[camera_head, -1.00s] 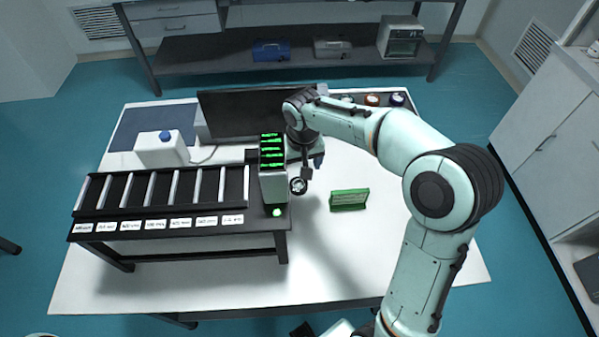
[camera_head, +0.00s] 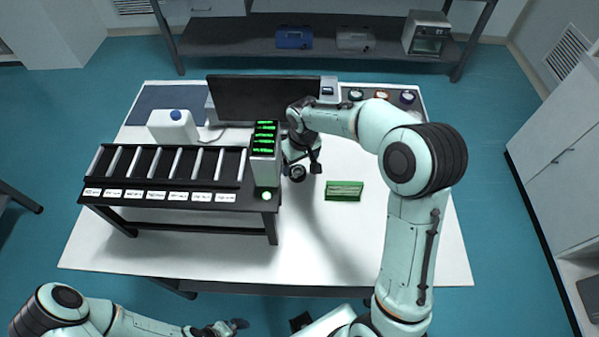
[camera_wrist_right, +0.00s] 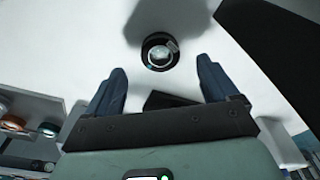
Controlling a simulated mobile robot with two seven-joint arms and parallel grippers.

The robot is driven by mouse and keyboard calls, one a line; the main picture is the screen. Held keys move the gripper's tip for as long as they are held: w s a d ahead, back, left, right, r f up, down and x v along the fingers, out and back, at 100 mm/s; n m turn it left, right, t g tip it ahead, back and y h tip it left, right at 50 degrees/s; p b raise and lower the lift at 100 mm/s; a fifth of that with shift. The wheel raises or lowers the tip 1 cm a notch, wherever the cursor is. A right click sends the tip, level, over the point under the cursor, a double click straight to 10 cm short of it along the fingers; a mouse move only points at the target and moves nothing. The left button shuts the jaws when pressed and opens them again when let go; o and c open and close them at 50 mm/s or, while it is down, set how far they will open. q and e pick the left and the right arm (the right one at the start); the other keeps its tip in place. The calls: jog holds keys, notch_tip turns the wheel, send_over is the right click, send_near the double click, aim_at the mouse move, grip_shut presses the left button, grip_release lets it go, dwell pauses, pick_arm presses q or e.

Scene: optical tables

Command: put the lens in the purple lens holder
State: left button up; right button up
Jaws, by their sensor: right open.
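A round, dark-rimmed lens (camera_head: 297,173) is at the white table's middle, just right of the rack; it also shows in the right wrist view (camera_wrist_right: 158,52). My right gripper (camera_head: 302,167) is open at the lens, and its two spread fingers (camera_wrist_right: 162,70) show in the right wrist view with the lens just beyond their tips. My left gripper (camera_head: 235,324) is low at the bottom edge, too small to judge.
A black rack (camera_head: 140,197) with labelled slots stands left of the lens, with a tall unit with green lit text (camera_head: 265,165) at its right end. A green box (camera_head: 344,191) is to the right. A dark monitor (camera_head: 262,99) stands behind.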

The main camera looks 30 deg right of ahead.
aim_at(298, 171)
jog(key=f, duration=0.3)
jog(key=w+f, duration=0.1)
jog(key=f, duration=0.1)
pick_arm(q)
jog(key=shift+w+r, duration=0.15)
jog(key=shift+r, duration=0.1)
pick_arm(e)
jog(key=shift+s+r, duration=0.1)
jog(key=shift+s, duration=0.05)
jog(key=c, duration=1.2)
jog(key=shift+c, duration=0.3)
jog(key=shift+r, duration=0.15)
jog(key=shift+r, duration=0.7)
notch_tip(298, 171, up, 2)
jog(key=shift+d, duration=0.15)
pick_arm(q)
jog(key=s+f+b, duration=0.2)
jog(key=shift+f, duration=0.4)
pick_arm(e)
jog(key=s+d, duration=0.2)
jog(key=d, duration=0.3)
jog(key=s+d, duration=0.2)
jog(key=d, duration=0.4)
jog(key=s+d, duration=0.3)
jog(key=d, duration=0.2)
jog(key=shift+d, duration=0.15)
